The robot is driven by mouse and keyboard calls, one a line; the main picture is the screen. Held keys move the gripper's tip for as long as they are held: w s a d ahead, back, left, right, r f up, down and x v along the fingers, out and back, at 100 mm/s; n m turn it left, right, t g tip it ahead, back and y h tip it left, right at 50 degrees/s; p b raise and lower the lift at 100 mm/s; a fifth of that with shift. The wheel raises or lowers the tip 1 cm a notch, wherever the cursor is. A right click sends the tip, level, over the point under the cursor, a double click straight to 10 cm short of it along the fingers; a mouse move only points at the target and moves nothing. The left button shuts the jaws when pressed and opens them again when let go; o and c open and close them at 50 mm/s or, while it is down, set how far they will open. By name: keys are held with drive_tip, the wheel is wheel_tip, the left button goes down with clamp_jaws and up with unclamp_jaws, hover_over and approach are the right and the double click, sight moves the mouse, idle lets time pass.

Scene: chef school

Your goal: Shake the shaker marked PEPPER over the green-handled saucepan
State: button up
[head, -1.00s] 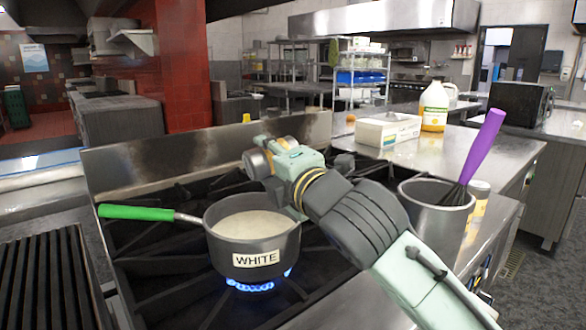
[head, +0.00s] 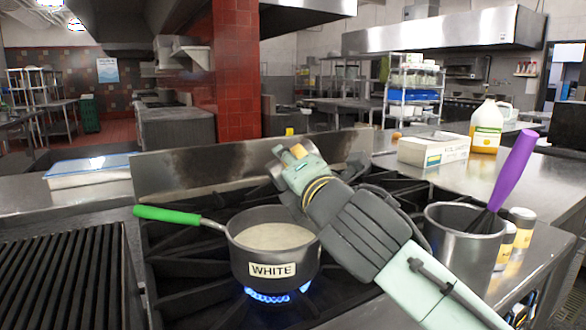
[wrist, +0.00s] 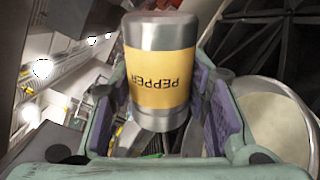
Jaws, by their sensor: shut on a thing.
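The green-handled saucepan (head: 243,262) sits on a lit burner, its green handle (head: 166,214) pointing left. It bears a WHITE label and holds pale, creamy contents. It also shows at the right of the wrist view (wrist: 307,112). My gripper (wrist: 160,92) is shut on the PEPPER shaker (wrist: 160,78), a metal cylinder with a yellow label whose lettering reads upside down in the wrist view. In the head view my gripper (head: 293,171) is above the saucepan's back right rim. The shaker is mostly hidden there, and I cannot make out its pouring end.
A metal pot (head: 455,252) with a purple-handled whisk (head: 513,170) stands at the right, beside two yellow-labelled shakers (head: 521,228). A white box (head: 425,151) and a yellow jug (head: 486,126) stand on the counter behind. A ribbed grill (head: 65,275) lies left of the stove.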

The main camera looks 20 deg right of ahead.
wheel_tip(320, 180, down, 3)
drive_tip(key=b, duration=0.2)
drive_tip(key=shift+f+b, duration=0.2)
drive_tip(key=shift+b, duration=0.1)
wheel_tip(320, 180, up, 4)
drive_tip(key=p, duration=0.3)
drive_tip(key=shift+f, duration=0.2)
wheel_tip(320, 180, down, 4)
drive_tip(key=b, duration=0.3)
drive_tip(key=shift+r, duration=0.2)
wheel_tip(320, 180, up, 4)
drive_tip(key=p, duration=0.2)
drive_tip(key=shift+f+p, duration=0.2)
drive_tip(key=shift+p, duration=0.15)
wheel_tip(320, 180, down, 4)
drive_tip(key=b, duration=0.3)
drive_tip(key=shift+r, duration=0.2)
wheel_tip(320, 180, up, 4)
drive_tip(key=p, duration=0.3)
drive_tip(key=shift+f, duration=0.25)
drive_tip(key=shift+f+b, duration=0.1)
drive_tip(key=shift+b, duration=0.2)
